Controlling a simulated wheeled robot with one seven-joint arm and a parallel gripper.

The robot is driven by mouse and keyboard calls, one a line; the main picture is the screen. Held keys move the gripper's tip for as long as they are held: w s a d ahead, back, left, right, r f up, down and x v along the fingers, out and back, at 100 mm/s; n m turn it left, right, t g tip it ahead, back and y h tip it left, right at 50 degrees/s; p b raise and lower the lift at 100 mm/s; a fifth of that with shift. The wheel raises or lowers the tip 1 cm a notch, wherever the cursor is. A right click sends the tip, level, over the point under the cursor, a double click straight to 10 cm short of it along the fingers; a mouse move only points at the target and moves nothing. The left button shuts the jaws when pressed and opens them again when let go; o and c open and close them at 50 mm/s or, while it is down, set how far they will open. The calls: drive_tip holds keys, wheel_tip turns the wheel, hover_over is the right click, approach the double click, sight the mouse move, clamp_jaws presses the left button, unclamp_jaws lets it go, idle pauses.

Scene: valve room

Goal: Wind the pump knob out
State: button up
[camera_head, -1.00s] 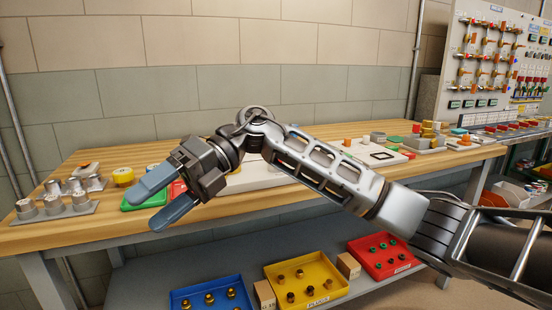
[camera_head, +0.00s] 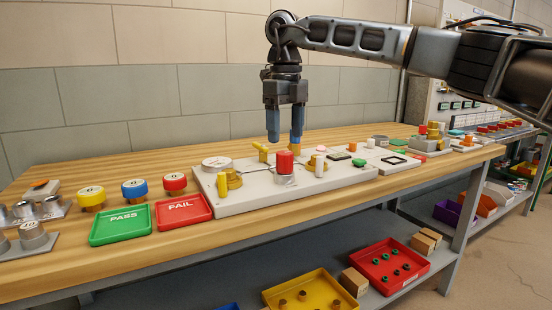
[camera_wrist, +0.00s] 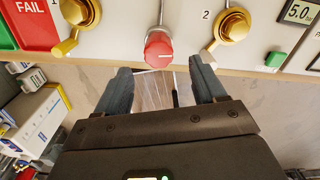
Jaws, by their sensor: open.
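The pump knob is a red cylinder with a pale mark (camera_head: 285,161). It stands on a round metal base on the white panel (camera_head: 345,178) on the bench. It also shows in the wrist view (camera_wrist: 158,50), between two brass valves. My gripper (camera_head: 285,138) points down above the knob, with its blue-grey fingers apart and empty. In the wrist view the fingertips (camera_wrist: 160,68) lie on either side of the knob's line, and the knob appears just beyond them. I cannot tell the exact gap between fingertips and knob.
Brass valve 1 (camera_wrist: 76,14) and brass valve 2 (camera_wrist: 233,24) flank the knob closely. A gauge (camera_head: 217,163) sits at the panel's left end. Green PASS (camera_head: 120,226) and red FAIL (camera_head: 184,209) trays stand left of the panel. Bins occupy the lower shelf.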

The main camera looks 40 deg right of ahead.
sight(285, 153)
wheel_tip(285, 153, down, 7)
drive_tip(key=shift+f+b, duration=0.2)
drive_tip(key=shift+b, duration=0.2)
drive_tip(key=shift+c, duration=0.5)
drive_tip(key=c, duration=0.9)
drive_tip(key=shift+c, duration=0.2)
